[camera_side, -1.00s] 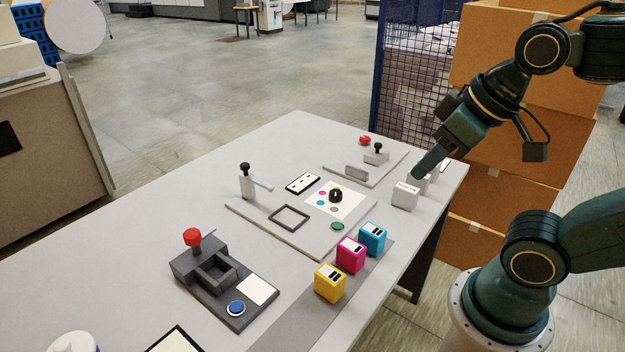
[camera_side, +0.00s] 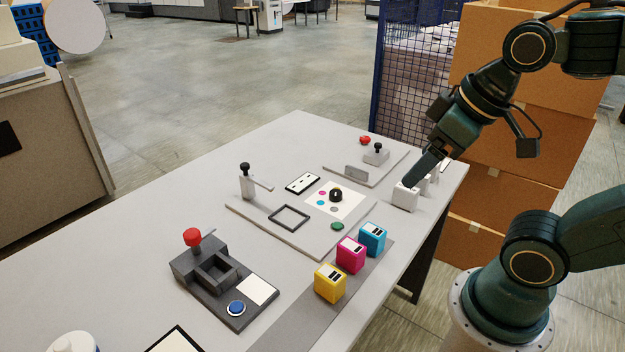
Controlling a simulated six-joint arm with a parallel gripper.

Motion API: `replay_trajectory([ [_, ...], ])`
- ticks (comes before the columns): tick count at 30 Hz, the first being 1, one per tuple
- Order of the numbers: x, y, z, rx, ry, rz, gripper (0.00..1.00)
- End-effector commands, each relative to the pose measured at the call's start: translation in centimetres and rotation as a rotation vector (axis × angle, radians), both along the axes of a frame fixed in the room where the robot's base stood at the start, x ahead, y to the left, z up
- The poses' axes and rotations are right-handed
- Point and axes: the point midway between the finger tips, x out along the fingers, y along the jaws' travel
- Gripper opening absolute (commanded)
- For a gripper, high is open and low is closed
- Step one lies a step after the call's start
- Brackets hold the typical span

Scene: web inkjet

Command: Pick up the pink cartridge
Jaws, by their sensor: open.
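The pink cartridge (camera_side: 350,256) stands upright on a grey strip of the table, with a white and black label on top. It is between the yellow cartridge (camera_side: 330,284) at its front left and the cyan cartridge (camera_side: 372,240) at its back right. My gripper (camera_side: 410,183) points down and left over the white block (camera_side: 403,197) near the table's right edge. It is behind and to the right of the cartridges, apart from them. Its fingers look like one dark shape from this side, and nothing shows held in them. Whether it touches the white block I cannot tell.
A grey board (camera_side: 290,232) with a black square frame, a dark knob and a green button lies left of the cartridges. A dark fixture (camera_side: 222,280) with a red knob and blue button stands at front left. Cardboard boxes (camera_side: 515,185) stand behind my arm.

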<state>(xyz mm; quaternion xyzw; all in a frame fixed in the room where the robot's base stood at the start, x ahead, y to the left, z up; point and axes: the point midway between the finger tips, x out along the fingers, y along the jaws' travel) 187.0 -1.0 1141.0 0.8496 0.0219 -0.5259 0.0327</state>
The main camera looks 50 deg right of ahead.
Motion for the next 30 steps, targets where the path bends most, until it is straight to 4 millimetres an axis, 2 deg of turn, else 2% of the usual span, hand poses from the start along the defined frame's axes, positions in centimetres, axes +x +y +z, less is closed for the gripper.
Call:
replay_trajectory([
  [14, 5.2, -1.3, -3.6, -0.116, 0.168, 0.466, 0.76],
  [30, 10.0, -4.4, -10.6, -0.08, 0.204, 1.072, 0.76],
])
